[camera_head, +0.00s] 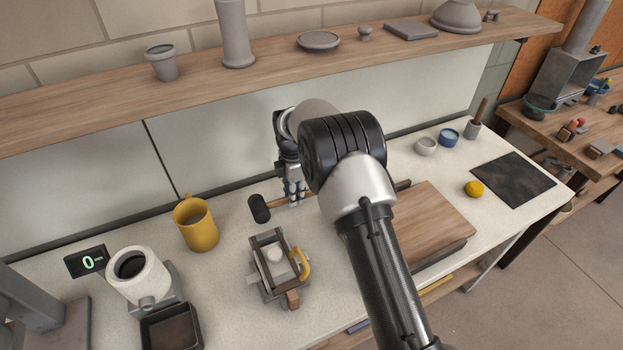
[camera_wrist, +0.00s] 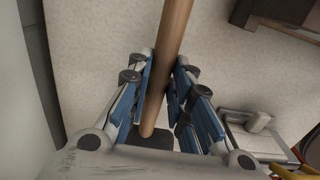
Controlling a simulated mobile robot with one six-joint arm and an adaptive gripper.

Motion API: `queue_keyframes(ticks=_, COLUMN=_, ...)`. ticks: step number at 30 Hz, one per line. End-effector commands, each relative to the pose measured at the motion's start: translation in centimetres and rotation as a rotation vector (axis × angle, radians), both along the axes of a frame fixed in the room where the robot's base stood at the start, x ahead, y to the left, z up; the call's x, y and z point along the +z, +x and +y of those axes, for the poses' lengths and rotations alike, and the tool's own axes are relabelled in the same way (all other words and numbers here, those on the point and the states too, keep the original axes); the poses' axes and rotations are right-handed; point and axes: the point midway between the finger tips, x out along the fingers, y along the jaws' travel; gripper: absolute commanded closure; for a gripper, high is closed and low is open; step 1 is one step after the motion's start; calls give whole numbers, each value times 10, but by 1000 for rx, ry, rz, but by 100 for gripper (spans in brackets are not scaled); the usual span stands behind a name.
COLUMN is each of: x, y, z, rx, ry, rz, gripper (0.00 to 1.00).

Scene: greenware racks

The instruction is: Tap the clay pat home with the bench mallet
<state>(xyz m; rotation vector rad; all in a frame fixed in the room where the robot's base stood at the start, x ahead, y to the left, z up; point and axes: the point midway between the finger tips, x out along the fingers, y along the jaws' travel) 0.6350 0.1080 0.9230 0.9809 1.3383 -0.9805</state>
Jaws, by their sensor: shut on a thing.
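The bench mallet has a black head (camera_head: 259,208) and a wooden handle (camera_head: 278,203). My gripper (camera_head: 294,196) is shut on the handle, and the mallet lies roughly level, its head pointing left. In the wrist view the wooden handle (camera_wrist: 172,45) runs between the blue-padded fingers (camera_wrist: 168,95), with the dark head (camera_wrist: 150,139) partly hidden at the bottom. A pale lump, apparently the clay pat (camera_head: 275,254), sits inside a small wood-and-grey frame (camera_head: 254,273) in front of the mallet. Whether the mallet touches the bench is unclear.
A yellow mug (camera_head: 197,224) stands left of the mallet. A white cylindrical device (camera_head: 139,277) is at front left. A wooden board (camera_head: 430,222) lies right of my arm. Small bowls (camera_head: 426,146), a yellow lump (camera_head: 474,189) and a dark mat (camera_head: 512,179) are farther right. A shelf (camera_head: 270,73) runs behind.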

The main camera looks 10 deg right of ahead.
Motion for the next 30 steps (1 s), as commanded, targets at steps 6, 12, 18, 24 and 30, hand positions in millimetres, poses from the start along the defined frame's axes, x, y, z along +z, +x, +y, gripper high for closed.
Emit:
queue_keyframes(ticks=6, x=2, y=-30, z=38, rx=2, ry=0, rz=-1, gripper=100)
queue_keyframes(ticks=12, x=2, y=-42, z=54, rx=-1, ry=0, rz=-1, gripper=100)
queue_keyframes(ticks=18, x=18, y=-44, z=57, rx=-2, ry=1, rz=-3, gripper=100)
queue_keyframes(ticks=24, x=38, y=-44, z=57, rx=-2, ry=1, rz=-3, gripper=100)
queue_keyframes(ticks=30, x=57, y=-44, z=57, rx=-2, ry=1, rz=-2, gripper=100)
